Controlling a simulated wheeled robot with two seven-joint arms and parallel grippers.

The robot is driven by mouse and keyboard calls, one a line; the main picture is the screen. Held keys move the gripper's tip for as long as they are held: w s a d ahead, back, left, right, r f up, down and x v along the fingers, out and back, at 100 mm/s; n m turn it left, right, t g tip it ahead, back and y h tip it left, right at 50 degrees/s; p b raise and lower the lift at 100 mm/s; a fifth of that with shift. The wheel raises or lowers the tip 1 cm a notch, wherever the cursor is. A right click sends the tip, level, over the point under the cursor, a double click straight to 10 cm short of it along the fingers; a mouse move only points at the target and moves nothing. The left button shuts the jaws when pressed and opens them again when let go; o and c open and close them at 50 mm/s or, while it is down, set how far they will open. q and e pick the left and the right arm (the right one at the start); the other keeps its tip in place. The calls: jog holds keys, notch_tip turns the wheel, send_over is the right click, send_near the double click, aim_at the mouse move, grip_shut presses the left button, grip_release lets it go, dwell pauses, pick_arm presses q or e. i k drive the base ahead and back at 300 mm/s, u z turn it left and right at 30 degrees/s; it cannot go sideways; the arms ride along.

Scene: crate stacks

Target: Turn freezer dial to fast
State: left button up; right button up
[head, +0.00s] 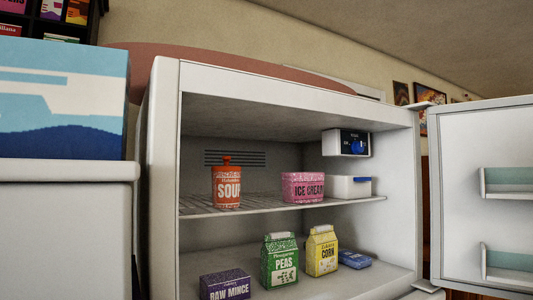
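The freezer (163,150) stands open in the middle of the head view. Its dial (357,146) is a blue knob on a small black-faced control box (337,144), mounted high at the right inside the compartment. The markings on the dial face are too small to read, so I cannot tell its setting. Neither my left nor my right gripper is in view.
The freezer door (467,150) is swung open at the right. A soup container (227,187), an ice cream box (303,187) and a white box (345,187) stand on the upper rack. Peas (279,260), corn (321,251) and raw mince (225,286) are below. Space before the dial looks clear.

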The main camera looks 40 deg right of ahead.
aim_at(356, 148)
jog(key=u, duration=1.3)
jog(key=k, duration=0.9)
jog(key=z, duration=1.9)
